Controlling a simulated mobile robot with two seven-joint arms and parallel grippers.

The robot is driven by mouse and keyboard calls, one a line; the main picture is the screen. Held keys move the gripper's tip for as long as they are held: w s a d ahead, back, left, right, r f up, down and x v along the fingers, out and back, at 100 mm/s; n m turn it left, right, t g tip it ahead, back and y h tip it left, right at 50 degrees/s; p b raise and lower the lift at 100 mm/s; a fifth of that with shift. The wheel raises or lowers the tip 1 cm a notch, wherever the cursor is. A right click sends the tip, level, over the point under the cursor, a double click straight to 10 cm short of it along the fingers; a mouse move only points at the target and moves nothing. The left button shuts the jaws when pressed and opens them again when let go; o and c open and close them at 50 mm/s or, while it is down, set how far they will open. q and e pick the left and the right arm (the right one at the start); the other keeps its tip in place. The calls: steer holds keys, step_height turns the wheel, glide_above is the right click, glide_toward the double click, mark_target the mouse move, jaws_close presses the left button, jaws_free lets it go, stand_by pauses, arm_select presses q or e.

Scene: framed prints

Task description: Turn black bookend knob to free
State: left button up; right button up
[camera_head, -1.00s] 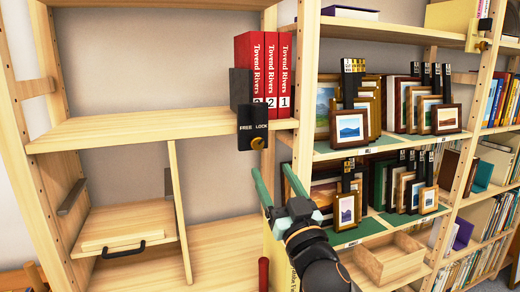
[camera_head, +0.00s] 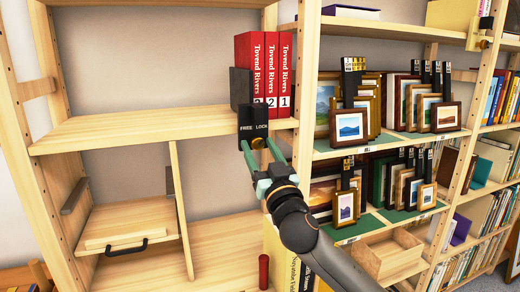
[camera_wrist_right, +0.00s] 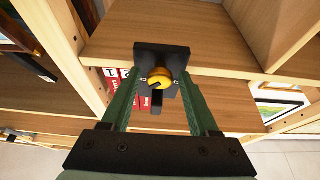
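The black bookend (camera_head: 252,119) hangs over the front edge of the middle shelf, below the red books (camera_head: 263,72). Its front plate is lettered FREE and LOCK. Its brass knob (camera_head: 258,143) sits at the lower part of the plate, and it shows larger in the right wrist view (camera_wrist_right: 160,78). My right gripper (camera_head: 262,148) is open just below and in front of the knob, its green fingers spread to either side. In the right wrist view its fingers (camera_wrist_right: 158,100) also stand apart, with the knob between and beyond them; contact is not clear. My left gripper is not in view.
The shelf board (camera_head: 160,127) left of the bookend is bare. Framed prints (camera_head: 350,122) stand on the green-lined shelves to the right. A wooden upright (camera_head: 303,100) stands close to the right of the bookend. An open wooden box (camera_head: 388,256) sits lower right.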

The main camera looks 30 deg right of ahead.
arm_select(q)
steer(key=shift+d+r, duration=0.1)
arm_select(e)
jaws_close()
